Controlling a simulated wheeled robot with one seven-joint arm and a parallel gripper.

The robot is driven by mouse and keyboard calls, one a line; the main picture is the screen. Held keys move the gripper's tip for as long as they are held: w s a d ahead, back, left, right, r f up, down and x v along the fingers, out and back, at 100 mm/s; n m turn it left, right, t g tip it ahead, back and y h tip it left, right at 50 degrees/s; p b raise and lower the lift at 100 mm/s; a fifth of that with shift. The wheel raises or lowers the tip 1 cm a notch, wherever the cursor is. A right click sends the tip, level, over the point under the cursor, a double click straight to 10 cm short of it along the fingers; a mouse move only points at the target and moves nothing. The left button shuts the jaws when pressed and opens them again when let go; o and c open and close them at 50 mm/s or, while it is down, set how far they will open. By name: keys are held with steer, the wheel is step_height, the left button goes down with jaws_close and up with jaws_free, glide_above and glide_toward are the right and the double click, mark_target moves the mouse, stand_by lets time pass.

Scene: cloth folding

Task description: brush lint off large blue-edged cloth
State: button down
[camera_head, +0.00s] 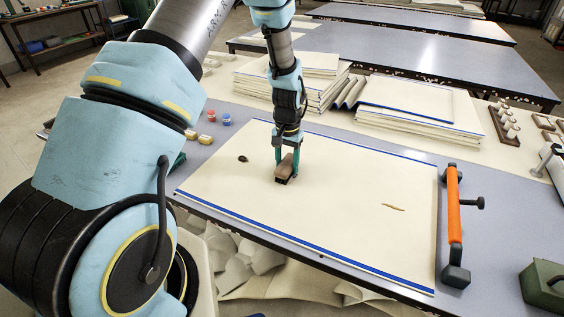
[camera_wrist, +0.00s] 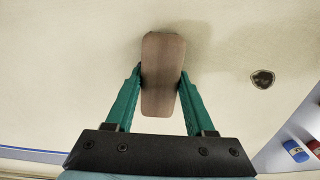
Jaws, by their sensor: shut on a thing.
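The large cream cloth with blue edges (camera_head: 330,215) lies flat on the grey-blue table in the head view. My gripper (camera_head: 286,160) is over the left-middle part of the cloth. It is shut on a brush with a brown wooden back (camera_head: 286,169), whose dark underside is at the cloth; I cannot tell how firmly it touches. The wrist view shows the brush back (camera_wrist: 162,75) between the green fingers. A dark lint spot (camera_head: 242,158) lies on the cloth left of the brush, and it also shows in the wrist view (camera_wrist: 263,79). A thin brown strand (camera_head: 393,207) lies on the right part.
An orange-handled roller or clamp bar (camera_head: 453,205) stands along the cloth's right edge. Stacks of folded cloth (camera_head: 415,105) are behind. Small red and blue pieces (camera_head: 212,115) sit at the back left. A green box (camera_head: 543,288) is at the lower right.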

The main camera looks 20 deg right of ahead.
steer(key=shift+s+d+f, duration=0.1)
steer(key=shift+s+d, duration=1.45)
steer(key=shift+s, duration=0.05)
steer(key=shift+w+a+r, duration=0.2)
steer(key=shift+w+a, duration=1.3)
steer(key=shift+w+a+f, duration=0.15)
steer(key=shift+w+a, duration=1.25)
steer(key=shift+a, duration=0.1)
steer(key=shift+s+d+f, duration=0.1)
steer(key=shift+s+d, duration=2.85)
steer(key=shift+d, duration=0.05)
step_height(320, 180, up, 6)
steer(key=p, duration=0.4)
steer(key=shift+w, duration=0.15)
